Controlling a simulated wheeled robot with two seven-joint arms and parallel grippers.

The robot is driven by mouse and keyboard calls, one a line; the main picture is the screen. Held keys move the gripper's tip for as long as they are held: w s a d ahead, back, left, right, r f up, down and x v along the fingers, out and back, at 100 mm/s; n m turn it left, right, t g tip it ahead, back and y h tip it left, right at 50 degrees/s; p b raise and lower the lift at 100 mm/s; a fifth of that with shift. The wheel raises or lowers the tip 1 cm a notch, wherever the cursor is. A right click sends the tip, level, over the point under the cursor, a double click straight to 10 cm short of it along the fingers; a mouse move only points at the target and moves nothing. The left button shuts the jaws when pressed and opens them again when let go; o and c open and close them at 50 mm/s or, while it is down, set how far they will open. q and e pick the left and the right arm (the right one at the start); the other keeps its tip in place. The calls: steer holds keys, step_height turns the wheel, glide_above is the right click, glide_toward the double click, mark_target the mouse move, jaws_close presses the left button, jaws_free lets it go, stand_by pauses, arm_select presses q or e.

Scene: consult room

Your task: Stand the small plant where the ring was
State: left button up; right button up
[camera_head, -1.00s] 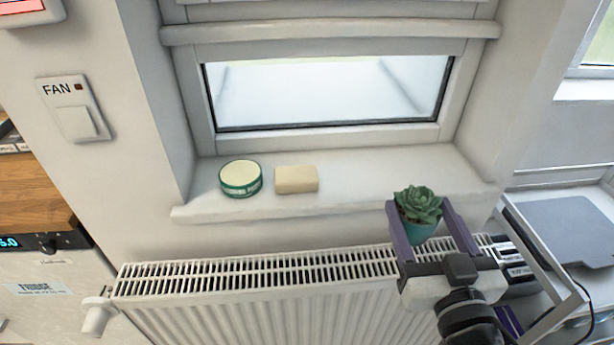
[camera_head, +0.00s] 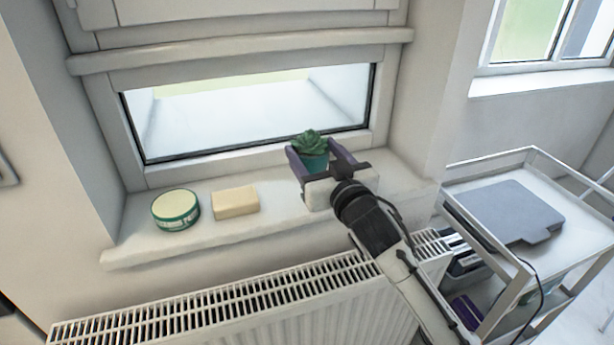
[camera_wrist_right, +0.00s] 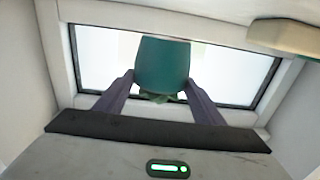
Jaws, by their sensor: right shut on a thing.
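The small plant (camera_head: 311,148) is a green succulent in a teal pot. My right gripper (camera_head: 313,165) is shut on the pot, over the right part of the white window sill (camera_head: 275,215). In the right wrist view the teal pot (camera_wrist_right: 162,66) is between the two purple fingers (camera_wrist_right: 160,88), with the window behind it. Whether the pot's base touches the sill is hidden by the gripper. No ring shows in these views. My left gripper is not in view.
A round green and white tin (camera_head: 176,210) and a beige block (camera_head: 236,202) stand on the sill left of the gripper. A white radiator (camera_head: 230,310) is below the sill. A trolley with a grey flat panel (camera_head: 503,213) stands at the right.

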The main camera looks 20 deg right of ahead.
mark_target(314, 171)
steer(key=shift+f, duration=2.2)
steer(key=shift+f+b, duration=0.2)
steer(key=shift+b, duration=0.1)
steer(key=o, duration=1.3)
steer(key=s, duration=1.2)
steer(key=shift+d+b, duration=0.3)
steer(key=shift+d, duration=0.15)
